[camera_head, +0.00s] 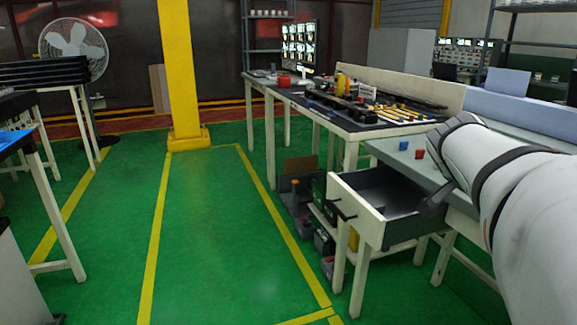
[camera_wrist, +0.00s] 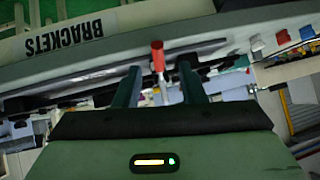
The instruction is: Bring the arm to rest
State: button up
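My arm reaches in from the right in the head view, and the dark end at my gripper (camera_head: 433,201) is beside the open drawer (camera_head: 362,207) of the workbench. In the wrist view the two dark fingers of my gripper (camera_wrist: 160,76) are apart. A red-handled tool (camera_wrist: 158,57) shows in the gap between them, seemingly beyond the fingers and not gripped. A blue clip (camera_head: 403,145) and a red clip (camera_head: 420,153) sit on the grey bench top near my arm.
A dark bench (camera_head: 335,122) with tools and parts stands behind the drawer. Bins (camera_head: 323,240) sit below. A label reading BRACKETS (camera_wrist: 70,38) is on an edge in the wrist view. The green floor (camera_head: 215,230) at centre is clear. A yellow post (camera_head: 180,75) stands behind.

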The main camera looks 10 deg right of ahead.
jog(key=s+a+r+n+y+p, duration=0.2)
jog(key=a+n+p, duration=0.3)
jog(key=a+p, duration=0.3)
jog(key=s+a+r+n+g+y+p, duration=0.1)
jog(key=s+a+r+n+y+p, duration=0.1)
jog(key=a+p, duration=0.7)
jog(key=s+a+r+n+y+p, duration=0.3)
jog(key=a+n+y+p, duration=0.2)
jog(key=a+n+p, duration=0.3)
jog(key=a+p, duration=0.1)
jog(key=a, duration=0.2)
jog(key=shift+s+n, duration=0.15)
jog(key=shift+n, duration=0.25)
